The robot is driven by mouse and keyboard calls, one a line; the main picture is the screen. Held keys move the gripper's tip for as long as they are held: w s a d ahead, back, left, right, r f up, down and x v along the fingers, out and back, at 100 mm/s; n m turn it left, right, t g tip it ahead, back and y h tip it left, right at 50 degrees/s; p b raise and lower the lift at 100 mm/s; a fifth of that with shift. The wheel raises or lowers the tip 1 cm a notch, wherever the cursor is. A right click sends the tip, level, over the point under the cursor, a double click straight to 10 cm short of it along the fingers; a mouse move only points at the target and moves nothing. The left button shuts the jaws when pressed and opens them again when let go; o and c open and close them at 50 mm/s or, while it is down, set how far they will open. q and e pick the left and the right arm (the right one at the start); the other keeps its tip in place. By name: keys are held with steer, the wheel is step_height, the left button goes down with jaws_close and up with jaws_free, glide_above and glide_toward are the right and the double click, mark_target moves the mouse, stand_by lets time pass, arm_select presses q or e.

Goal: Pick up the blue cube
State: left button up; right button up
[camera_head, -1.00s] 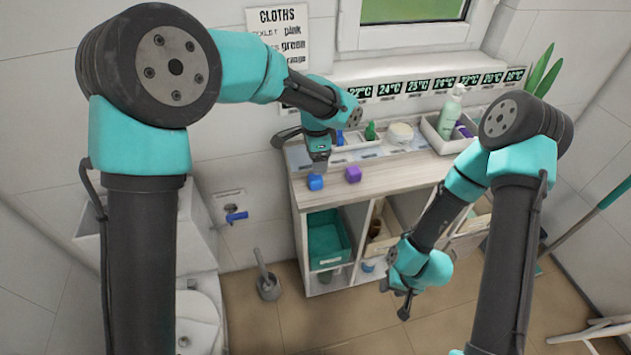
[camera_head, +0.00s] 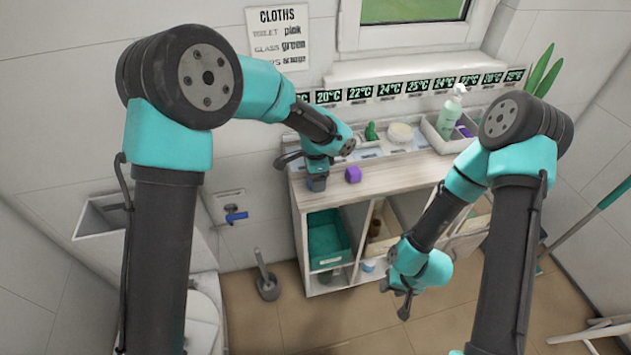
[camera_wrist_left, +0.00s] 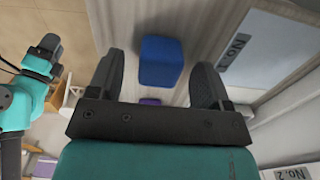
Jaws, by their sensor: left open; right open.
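The blue cube (camera_wrist_left: 161,61) lies on the wooden cart top, between the two fingers of my left gripper (camera_wrist_left: 157,70) in the left wrist view. The fingers are apart, with a gap showing on both sides of the cube. In the head view my left gripper (camera_head: 316,181) is low over the left end of the cart top and largely covers the cube. My right gripper (camera_head: 396,299) is open and empty, hanging in front of the cart's lower shelves, far from the cube.
A white tray with a pump bottle (camera_head: 449,112) and a round white tub (camera_head: 400,132) stand farther right. A teal bin (camera_head: 327,244) is below.

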arm_select(q)
steer(key=shift+f, duration=0.7)
steer(key=shift+c, duration=0.3)
steer(key=c, duration=1)
steer(key=shift+o, duration=0.2)
steer(key=shift+r, duration=0.1)
steer(key=shift+r, duration=1.3)
steer(key=s+r, duration=0.2)
steer(key=s, duration=1.4)
steer(key=shift+r, duration=0.1)
